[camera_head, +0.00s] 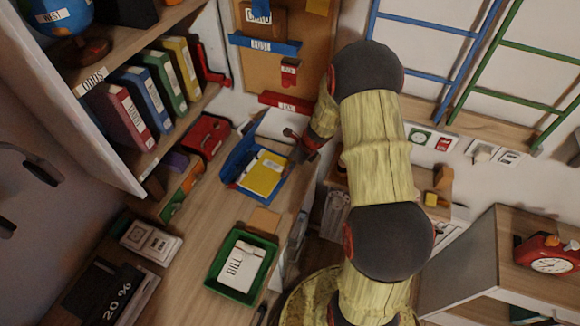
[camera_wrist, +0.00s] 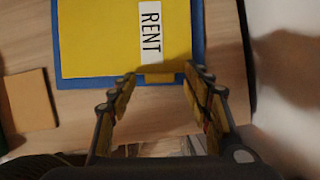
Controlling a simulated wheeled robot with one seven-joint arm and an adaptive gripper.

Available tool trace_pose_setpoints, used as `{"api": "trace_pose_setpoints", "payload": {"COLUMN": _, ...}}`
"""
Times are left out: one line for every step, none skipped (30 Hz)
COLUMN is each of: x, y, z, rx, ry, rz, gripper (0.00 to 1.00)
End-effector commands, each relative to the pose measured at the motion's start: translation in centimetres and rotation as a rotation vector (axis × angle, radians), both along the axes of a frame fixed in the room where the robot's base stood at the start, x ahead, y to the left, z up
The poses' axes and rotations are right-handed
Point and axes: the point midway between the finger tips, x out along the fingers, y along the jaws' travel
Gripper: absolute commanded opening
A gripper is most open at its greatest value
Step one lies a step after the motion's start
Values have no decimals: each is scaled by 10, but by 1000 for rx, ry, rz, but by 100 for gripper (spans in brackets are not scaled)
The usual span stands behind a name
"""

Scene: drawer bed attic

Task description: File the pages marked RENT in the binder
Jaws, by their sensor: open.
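A yellow page marked RENT (camera_wrist: 105,35) lies in a blue tray (camera_wrist: 198,20). In the head view, the yellow page (camera_head: 262,174) lies in the same blue tray (camera_head: 236,164) on the desk. My gripper (camera_wrist: 160,77) is open, its two fingers on either side of a yellow tab at the page's edge. I cannot tell if they touch it. In the head view my gripper (camera_head: 299,150) is at the tray's right edge. Binders stand on the shelf: red (camera_head: 118,115), blue (camera_head: 147,98), green (camera_head: 167,82) and yellow (camera_head: 183,66). Their spine labels are too small to read.
A green tray (camera_head: 212,282) holds a page marked BILL (camera_head: 239,268). A tan block (camera_head: 263,221) lies between the trays. A red case (camera_head: 205,135) and a calculator-like box (camera_head: 150,242) sit on the desk.

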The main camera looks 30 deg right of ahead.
Motion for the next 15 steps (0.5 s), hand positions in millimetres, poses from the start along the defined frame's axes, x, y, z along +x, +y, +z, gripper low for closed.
{"api": "trace_pose_setpoints", "payload": {"x": 0, "y": 0, "z": 1, "rx": 0, "ry": 0, "rz": 0, "gripper": 49}}
{"api": "trace_pose_setpoints", "payload": {"x": -1, "y": -1, "z": 2, "rx": 0, "ry": -1, "rz": 0, "gripper": 49}}
{"api": "trace_pose_setpoints", "payload": {"x": -1, "y": -1, "z": 5, "rx": 0, "ry": -1, "rz": 0, "gripper": 49}}
{"api": "trace_pose_setpoints", "payload": {"x": -2, "y": -2, "z": 8, "rx": -1, "ry": -2, "rz": -1, "gripper": 49}}
{"api": "trace_pose_setpoints", "payload": {"x": -3, "y": -3, "z": 11, "rx": -1, "ry": -3, "rz": -1, "gripper": 49}}
{"api": "trace_pose_setpoints", "payload": {"x": -5, "y": -4, "z": 16, "rx": -1, "ry": -3, "rz": -1, "gripper": 49}}
{"api": "trace_pose_setpoints", "payload": {"x": -6, "y": -5, "z": 21, "rx": -1, "ry": -3, "rz": -1, "gripper": 49}}
{"api": "trace_pose_setpoints", "payload": {"x": -8, "y": -6, "z": 27, "rx": -1, "ry": -3, "rz": -1, "gripper": 49}}
{"api": "trace_pose_setpoints", "payload": {"x": -11, "y": -8, "z": 34, "rx": -1, "ry": -3, "rz": -1, "gripper": 49}}
{"api": "trace_pose_setpoints", "payload": {"x": -13, "y": -10, "z": 40, "rx": -1, "ry": -4, "rz": -2, "gripper": 49}}
{"api": "trace_pose_setpoints", "payload": {"x": -15, "y": -11, "z": 46, "rx": -2, "ry": -4, "rz": -2, "gripper": 49}}
{"api": "trace_pose_setpoints", "payload": {"x": -18, "y": -12, "z": 54, "rx": -2, "ry": -4, "rz": -2, "gripper": 49}}
{"api": "trace_pose_setpoints", "payload": {"x": -20, "y": -13, "z": 59, "rx": -1, "ry": -3, "rz": -1, "gripper": 49}}
{"api": "trace_pose_setpoints", "payload": {"x": -22, "y": -15, "z": 65, "rx": -3, "ry": -4, "rz": -1, "gripper": 49}}
{"api": "trace_pose_setpoints", "payload": {"x": -24, "y": -16, "z": 72, "rx": -2, "ry": -4, "rz": -2, "gripper": 49}}
